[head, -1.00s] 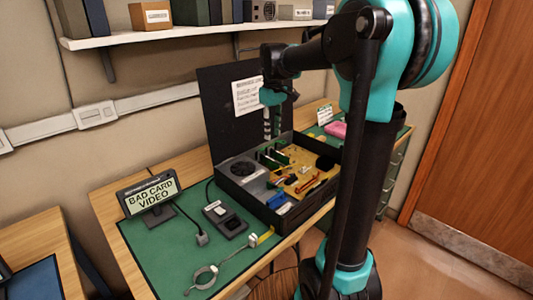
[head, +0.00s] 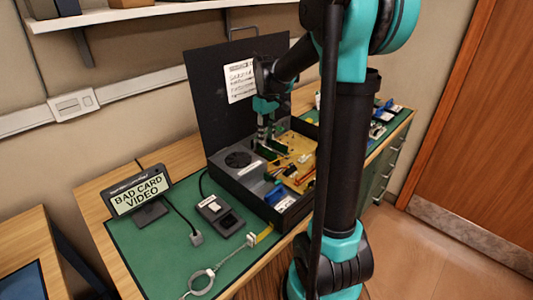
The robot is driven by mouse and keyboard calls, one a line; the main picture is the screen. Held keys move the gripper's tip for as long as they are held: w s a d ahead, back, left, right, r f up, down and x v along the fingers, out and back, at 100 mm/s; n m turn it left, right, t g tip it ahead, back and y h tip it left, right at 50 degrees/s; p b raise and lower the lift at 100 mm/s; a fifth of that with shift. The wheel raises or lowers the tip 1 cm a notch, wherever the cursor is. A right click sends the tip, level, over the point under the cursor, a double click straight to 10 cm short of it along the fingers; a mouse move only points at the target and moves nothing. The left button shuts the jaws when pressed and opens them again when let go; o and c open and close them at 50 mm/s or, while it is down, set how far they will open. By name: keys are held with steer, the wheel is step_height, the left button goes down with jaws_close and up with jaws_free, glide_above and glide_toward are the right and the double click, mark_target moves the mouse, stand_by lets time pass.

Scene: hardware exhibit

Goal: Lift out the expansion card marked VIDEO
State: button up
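The open computer case (head: 238,182) stands on the green mat, its black lid raised at the back with a white paper on it. Inside lies a yellow-brown board (head: 297,147) with green expansion cards (head: 267,153) standing in it near the fan. The lettering on the cards is too small to read, so I cannot tell which is marked VIDEO. My gripper (head: 265,138) points down into the case, right at the cards. Its fingertips are small and partly merge with the cards, so its opening and any contact are unclear.
A small grey device (head: 221,214) and a wrist strap (head: 203,278) lie on the green mat (head: 160,250) in front of the case. Small items lie on the bench at right. A shelf (head: 130,14) hangs above.

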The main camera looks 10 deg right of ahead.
mark_target(269, 149)
steer(key=shift+s+d+f, duration=0.1)
steer(key=shift+d+f, duration=0.05)
steer(key=shift+f, duration=0.95)
steer(key=shift+s+d+f, duration=0.1)
steer(key=shift+d+f, duration=0.1)
steer(key=shift+f, duration=0.9)
steer(key=shift+s+d+f, duration=0.1)
steer(key=shift+d+f, duration=0.05)
steer(key=shift+f, duration=0.95)
jaws_close()
